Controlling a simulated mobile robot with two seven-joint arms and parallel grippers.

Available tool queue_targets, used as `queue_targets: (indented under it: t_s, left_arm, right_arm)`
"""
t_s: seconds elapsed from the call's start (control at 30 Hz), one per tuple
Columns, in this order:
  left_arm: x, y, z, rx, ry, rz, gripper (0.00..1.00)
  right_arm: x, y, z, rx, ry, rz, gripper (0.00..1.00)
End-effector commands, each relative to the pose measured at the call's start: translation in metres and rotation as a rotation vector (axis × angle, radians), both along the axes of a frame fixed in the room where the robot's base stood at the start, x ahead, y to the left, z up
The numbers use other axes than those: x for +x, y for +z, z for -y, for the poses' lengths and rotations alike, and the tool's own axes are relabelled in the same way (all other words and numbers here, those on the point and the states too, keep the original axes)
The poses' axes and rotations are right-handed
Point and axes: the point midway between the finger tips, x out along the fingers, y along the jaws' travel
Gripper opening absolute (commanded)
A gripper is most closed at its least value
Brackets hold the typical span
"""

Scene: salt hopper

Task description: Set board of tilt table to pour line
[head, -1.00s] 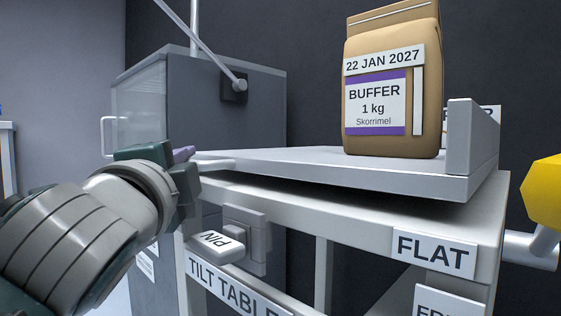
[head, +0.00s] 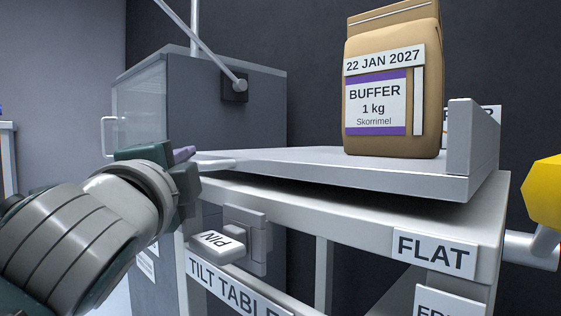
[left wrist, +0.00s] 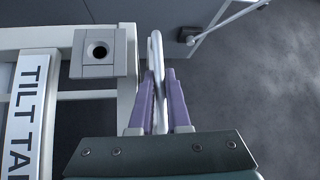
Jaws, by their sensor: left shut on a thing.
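The tilt table's board (head: 340,165) is a light grey tray with a raised end wall at right, slightly tilted above the frame (head: 350,205). A brown bag (head: 392,100) labelled BUFFER 1 kg stands on it near that wall. My left gripper (head: 188,155) is at the board's left end, shut on its handle (head: 215,163). In the left wrist view the purple fingers (left wrist: 164,105) close on the handle bar (left wrist: 155,60). A FLAT label (head: 434,252) is on the frame's right corner. No pour line marking is readable. My right gripper is not in view.
A PIN tab (head: 215,241) sticks out from a block on the frame's front. A grey cabinet (head: 200,110) with a rod stands behind at left. A yellow knob (head: 543,192) is at the right edge.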

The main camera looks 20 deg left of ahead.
Motion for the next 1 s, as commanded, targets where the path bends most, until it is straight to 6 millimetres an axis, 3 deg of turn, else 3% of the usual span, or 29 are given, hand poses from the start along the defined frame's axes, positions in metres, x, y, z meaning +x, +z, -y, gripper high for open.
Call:
queue_targets:
  t_s: [0.27, 0.5, 0.7, 1.0]
  left_arm:
    - [0.0, 0.008, 0.0, 0.018, -0.002, 0.007, 0.0]
    - [-0.002, 0.07, 0.005, 0.189, -0.002, 0.085, 0.0]
    - [-0.006, 0.102, 0.014, 0.305, -0.003, 0.135, 0.0]
    - [-0.007, 0.106, 0.017, 0.326, -0.003, 0.144, 0.0]
  right_arm:
    - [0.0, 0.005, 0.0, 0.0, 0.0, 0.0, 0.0]
    - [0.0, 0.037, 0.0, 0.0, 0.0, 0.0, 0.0]
    - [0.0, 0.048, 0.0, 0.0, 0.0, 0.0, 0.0]
    - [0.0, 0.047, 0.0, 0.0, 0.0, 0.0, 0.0]
